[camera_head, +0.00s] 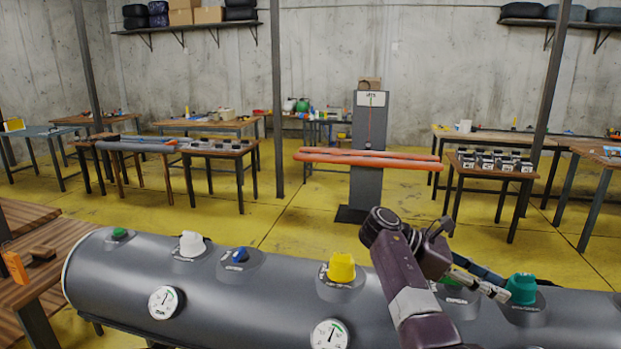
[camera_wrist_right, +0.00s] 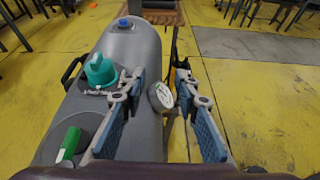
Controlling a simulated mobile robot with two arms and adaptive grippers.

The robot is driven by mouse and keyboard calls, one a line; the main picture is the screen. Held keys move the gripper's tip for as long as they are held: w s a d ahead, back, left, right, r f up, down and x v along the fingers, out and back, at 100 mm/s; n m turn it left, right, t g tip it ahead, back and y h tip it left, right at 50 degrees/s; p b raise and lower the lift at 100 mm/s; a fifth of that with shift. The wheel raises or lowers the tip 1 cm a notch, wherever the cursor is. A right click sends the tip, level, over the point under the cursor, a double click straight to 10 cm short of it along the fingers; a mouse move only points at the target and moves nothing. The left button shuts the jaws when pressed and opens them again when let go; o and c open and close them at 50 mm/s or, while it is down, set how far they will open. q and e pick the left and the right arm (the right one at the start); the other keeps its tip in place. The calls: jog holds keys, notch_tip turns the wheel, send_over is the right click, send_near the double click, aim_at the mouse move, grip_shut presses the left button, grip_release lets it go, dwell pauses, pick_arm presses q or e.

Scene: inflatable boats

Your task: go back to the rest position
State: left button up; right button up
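My right gripper (camera_head: 494,289) is above the right part of a long grey inflatable tube, beside a teal valve cap (camera_head: 522,288). In the right wrist view my right gripper (camera_wrist_right: 162,76) has its two blue-padded fingers spread apart. Nothing is held between them; a round gauge (camera_wrist_right: 160,97) on the tube's side shows in the gap, beyond the fingers. The teal cap (camera_wrist_right: 101,70) is left of the fingers, apart from them. My left gripper is not in view.
The grey tube (camera_head: 240,306) spans the foreground, with a white cap (camera_head: 192,243), a blue cap (camera_head: 240,255), a yellow cap (camera_head: 342,267) and gauges. Wooden tables, a dark post stand (camera_head: 366,160) and orange tubes (camera_head: 375,161) stand behind. Yellow floor (camera_head: 290,225) between is clear.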

jog(key=s+a+f+m+t+y, duration=0.1)
jog(key=s+f+m+t+y, duration=0.35)
jog(key=f, duration=1.05)
jog(key=s+a+f+m+g+y, duration=0.1)
jog(key=s+f+m, duration=0.1)
jog(key=s+f, duration=0.9)
jog(key=s+a+f+m+t+y, duration=0.2)
jog(key=s+a+f+m+y, duration=0.2)
jog(key=s+a+f, duration=0.3)
jog(key=s+a+r+m+t+y, duration=0.1)
jog(key=s+a+r+m+y, duration=0.25)
jog(key=s+a, duration=0.65)
notch_tip(320, 180, down, 24)
jog(key=s+d+n, duration=0.1)
jog(key=s+d, duration=0.1)
jog(key=s, duration=0.1)
jog(key=s+d+f+g, duration=0.1)
jog(key=s+f, duration=0.8)
jog(key=s+d+f+g, duration=0.1)
jog(key=s+d+f, duration=0.1)
jog(key=s+f, duration=0.6)
jog(key=shift+s+d+f, duration=0.25)
jog(key=shift+s+f, duration=0.1)
jog(key=shift+f, duration=0.3)
